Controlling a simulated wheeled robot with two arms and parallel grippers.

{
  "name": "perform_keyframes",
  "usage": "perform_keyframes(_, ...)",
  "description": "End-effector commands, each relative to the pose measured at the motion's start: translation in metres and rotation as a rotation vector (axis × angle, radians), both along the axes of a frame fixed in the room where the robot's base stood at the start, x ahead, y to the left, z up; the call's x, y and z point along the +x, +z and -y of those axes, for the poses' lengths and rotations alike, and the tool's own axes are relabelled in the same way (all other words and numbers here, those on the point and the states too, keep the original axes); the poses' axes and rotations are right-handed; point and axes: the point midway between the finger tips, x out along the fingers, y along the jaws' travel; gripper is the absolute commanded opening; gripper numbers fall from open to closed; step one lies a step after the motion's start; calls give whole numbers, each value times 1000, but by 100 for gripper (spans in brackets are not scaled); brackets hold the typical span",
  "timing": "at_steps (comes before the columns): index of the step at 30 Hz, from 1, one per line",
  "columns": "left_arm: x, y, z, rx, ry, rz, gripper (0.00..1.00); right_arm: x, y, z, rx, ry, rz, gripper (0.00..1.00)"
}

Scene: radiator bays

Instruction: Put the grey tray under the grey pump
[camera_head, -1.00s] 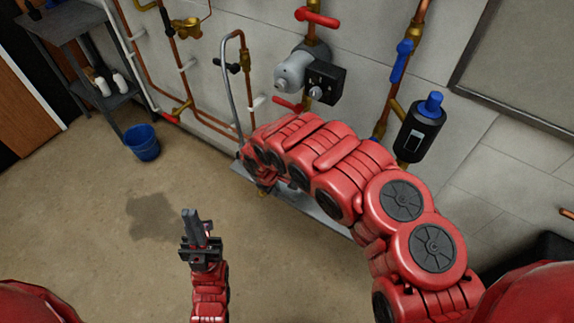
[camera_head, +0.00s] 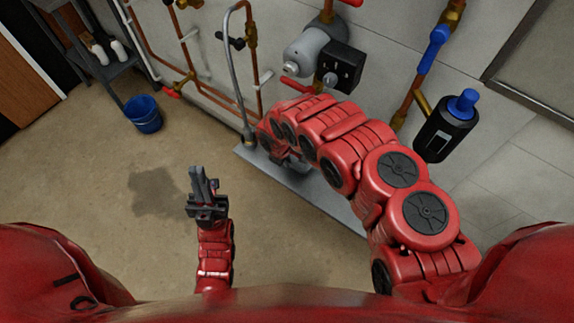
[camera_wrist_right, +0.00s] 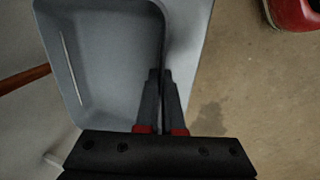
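The grey pump (camera_head: 305,52), with a black box on its side, sits on the copper pipe at the wall in the head view. The grey tray (camera_wrist_right: 85,25) fills the upper left of the right wrist view, a shallow tub with rounded corners. My right gripper (camera_wrist_right: 160,75) is closed around the tray's right wall, one finger on each side. In the head view, my right arm hides this gripper and most or all of the tray. My left gripper (camera_head: 205,180) points upward over the floor, empty, its fingers close together.
A long grey ledge (camera_head: 335,207) lies along the wall's foot below the pump, partly behind my right arm. A bent grey pipe (camera_head: 226,60) rises left of the pump. A black cylinder with a blue cap (camera_head: 445,130) hangs right. A blue bucket (camera_head: 143,114) stands left; the floor between is clear.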

Motion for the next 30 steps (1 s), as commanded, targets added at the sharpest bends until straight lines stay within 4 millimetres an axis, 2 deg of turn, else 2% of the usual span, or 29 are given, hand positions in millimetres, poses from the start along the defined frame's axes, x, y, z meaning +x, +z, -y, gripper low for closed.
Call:
perform_keyframes(9, 0, 4, 0, 0, 0, 0, 0, 0, -33, 1, 0, -2, 0, 0)
perform_keyframes(21, 0, 0, 0, 0, 0, 0, 0, 0, -39, 1, -2, -2, 1, 0)
perform_keyframes(26, 0, 2, 0, 0, 0, 0, 0, 0, -38, 1, -2, -2, 1, 32)
perform_keyframes(27, 0, 2, 0, 0, 0, 0, 0, 0, -38, 1, -1, -2, 1, 35)
perform_keyframes(30, 0, 2, 0, 0, 0, 0, 0, 0, -38, 1, -1, -2, 1, 35)
